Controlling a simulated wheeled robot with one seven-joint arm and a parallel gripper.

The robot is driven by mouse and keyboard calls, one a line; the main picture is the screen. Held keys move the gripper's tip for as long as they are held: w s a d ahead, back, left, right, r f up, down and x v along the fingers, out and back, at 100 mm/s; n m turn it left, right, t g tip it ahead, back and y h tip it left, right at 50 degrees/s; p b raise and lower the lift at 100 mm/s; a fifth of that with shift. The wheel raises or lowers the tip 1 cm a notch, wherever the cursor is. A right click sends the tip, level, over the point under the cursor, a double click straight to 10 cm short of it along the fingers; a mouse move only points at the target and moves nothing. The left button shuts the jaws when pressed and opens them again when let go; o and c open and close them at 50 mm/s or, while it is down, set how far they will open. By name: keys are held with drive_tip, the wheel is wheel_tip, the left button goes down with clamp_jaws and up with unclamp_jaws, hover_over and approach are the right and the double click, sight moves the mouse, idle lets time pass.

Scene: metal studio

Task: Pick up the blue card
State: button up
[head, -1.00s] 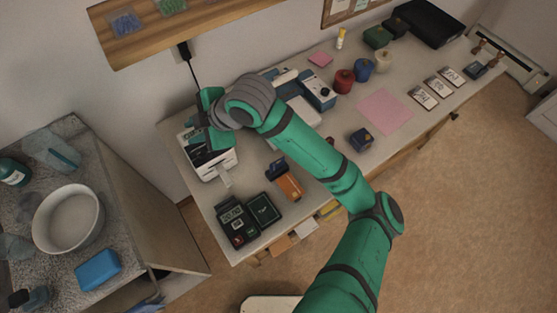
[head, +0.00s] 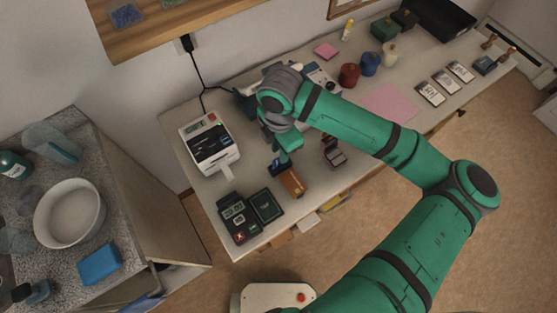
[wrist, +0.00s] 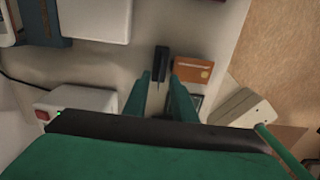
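A dark navy-blue, card-like item (head: 277,167) stands at the end of an orange-brown piece (head: 293,183) on the desk. I take it for the blue card. In the wrist view a thin dark upright item (wrist: 162,63) lies just beyond my fingertips, beside an orange card (wrist: 193,70); it seems to be the same item. My gripper (head: 283,156) points down close to the navy item in the head view. In the wrist view my gripper (wrist: 160,80) is open, its two green fingers apart. I cannot tell whether they touch the item.
A white printer-like machine (head: 209,143) stands to the left. A card terminal (head: 238,218) and a dark pad (head: 266,206) lie near the front edge. A small open dark box (head: 333,153) stands to the right. Spools and a pink sheet (head: 390,101) are farther right.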

drive_tip(key=shift+d+f, duration=0.1)
drive_tip(key=shift+f, duration=2.85)
drive_tip(key=shift+w, duration=0.1)
clamp_jaws()
